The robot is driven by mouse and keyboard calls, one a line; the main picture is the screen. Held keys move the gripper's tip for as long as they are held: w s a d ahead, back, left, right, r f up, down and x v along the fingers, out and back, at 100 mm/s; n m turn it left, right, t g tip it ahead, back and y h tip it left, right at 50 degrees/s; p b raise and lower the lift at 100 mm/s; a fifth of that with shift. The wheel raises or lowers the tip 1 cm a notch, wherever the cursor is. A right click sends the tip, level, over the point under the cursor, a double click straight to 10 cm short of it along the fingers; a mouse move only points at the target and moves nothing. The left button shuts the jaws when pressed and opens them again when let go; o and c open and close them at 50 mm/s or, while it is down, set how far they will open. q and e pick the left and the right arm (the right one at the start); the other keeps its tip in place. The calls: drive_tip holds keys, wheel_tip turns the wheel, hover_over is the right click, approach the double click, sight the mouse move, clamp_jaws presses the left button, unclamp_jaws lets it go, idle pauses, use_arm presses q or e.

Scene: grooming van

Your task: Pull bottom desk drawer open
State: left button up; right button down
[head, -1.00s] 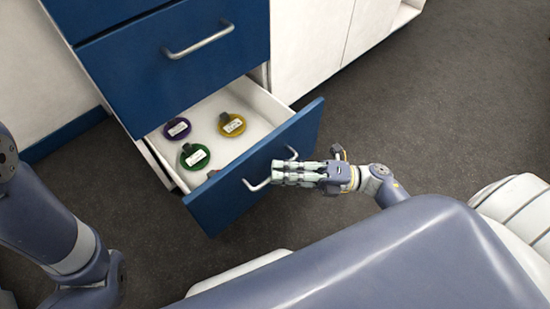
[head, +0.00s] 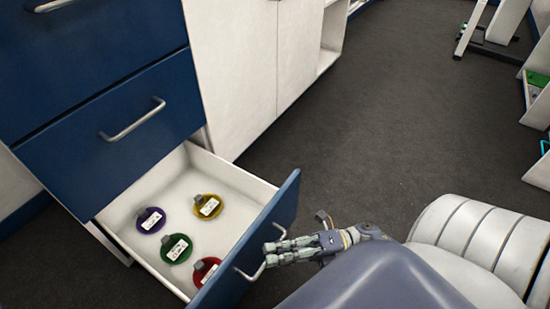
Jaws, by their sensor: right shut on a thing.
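The bottom desk drawer (head: 232,174) stands well pulled out, with a white inside and a blue front. Its grey bar handle (head: 249,272) is on the front's outer face. My right gripper (head: 274,256) is at this handle, with its fingers shut on it and covering its middle part. In the drawer lie round tags with white labels: purple (head: 151,220), yellow (head: 207,206), green (head: 176,249) and red (head: 205,270). The drawer front partly hides the red one. My left gripper is not in view.
The middle drawer (head: 112,128) above is closed, with its own bar handle (head: 132,119). White cabinets (head: 240,70) stand behind. Shelving (head: 538,100) stands at the far right.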

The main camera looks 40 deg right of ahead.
drive_tip(key=c, duration=1.7)
unclamp_jaws()
drive_tip(key=v, duration=1.2)
drive_tip(key=shift+s, duration=0.1)
